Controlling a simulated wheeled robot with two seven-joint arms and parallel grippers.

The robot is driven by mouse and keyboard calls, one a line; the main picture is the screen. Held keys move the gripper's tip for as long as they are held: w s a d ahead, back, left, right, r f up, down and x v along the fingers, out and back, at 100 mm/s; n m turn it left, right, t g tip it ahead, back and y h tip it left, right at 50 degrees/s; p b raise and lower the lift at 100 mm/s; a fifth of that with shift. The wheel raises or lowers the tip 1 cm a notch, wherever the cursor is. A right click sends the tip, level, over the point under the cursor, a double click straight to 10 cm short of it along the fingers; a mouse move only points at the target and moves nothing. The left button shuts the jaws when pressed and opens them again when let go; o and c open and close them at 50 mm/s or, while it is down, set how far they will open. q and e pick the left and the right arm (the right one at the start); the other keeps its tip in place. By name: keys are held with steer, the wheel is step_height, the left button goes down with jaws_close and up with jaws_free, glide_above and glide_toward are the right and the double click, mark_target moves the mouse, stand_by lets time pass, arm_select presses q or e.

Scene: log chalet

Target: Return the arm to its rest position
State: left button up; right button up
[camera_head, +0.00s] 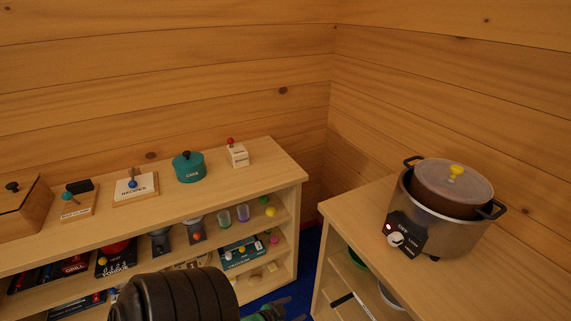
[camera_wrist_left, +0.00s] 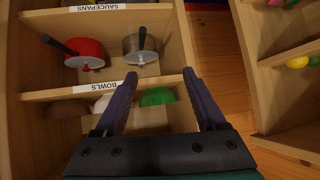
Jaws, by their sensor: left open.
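My left gripper (camera_head: 290,309) shows at the bottom edge of the head view, partly cut off, low in front of the shelves, with my dark ribbed arm beside it. In the left wrist view the same gripper (camera_wrist_left: 159,75) has its two dark fingers spread wide with nothing between them. The fingers are over the front of a shelf unit, near the strip labelled BOWLS (camera_wrist_left: 60,92). Behind them are a red saucepan (camera_wrist_left: 85,53) and a grey saucepan (camera_wrist_left: 140,46). A green bowl (camera_wrist_left: 157,97) shows between the fingers. My right gripper is in neither view.
A wooden shelf unit (camera_head: 237,186) at left carries a teal cake tin (camera_head: 188,167) and small boxes. A second unit (camera_head: 345,215) at right carries a metal cooker (camera_head: 455,238) with a lidded pot. A narrow floor gap (camera_head: 306,262) lies between them.

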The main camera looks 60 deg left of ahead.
arm_select(q)
steer(key=shift+s+f, duration=0.15)
steer(key=shift+f, duration=0.1)
stand_by(0.3)
steer(key=s+d+f+m+g, duration=0.1)
steer(key=s+d+f+g, duration=0.1)
steer(key=s+f, duration=0.4)
steer(key=s+d+f+m+g+h, duration=0.1)
steer(key=s+d+f+g, duration=0.2)
steer(key=s+f, duration=0.3)
steer(key=s+d+f+m+g, duration=0.1)
steer(key=s+d+f+g, duration=0.1)
steer(key=s+f+g, duration=0.2)
steer(key=s+f, duration=0.1)
steer(key=s, duration=0.2)
steer(key=shift+s+d+f, duration=0.35)
steer(key=shift+d+f, duration=0.05)
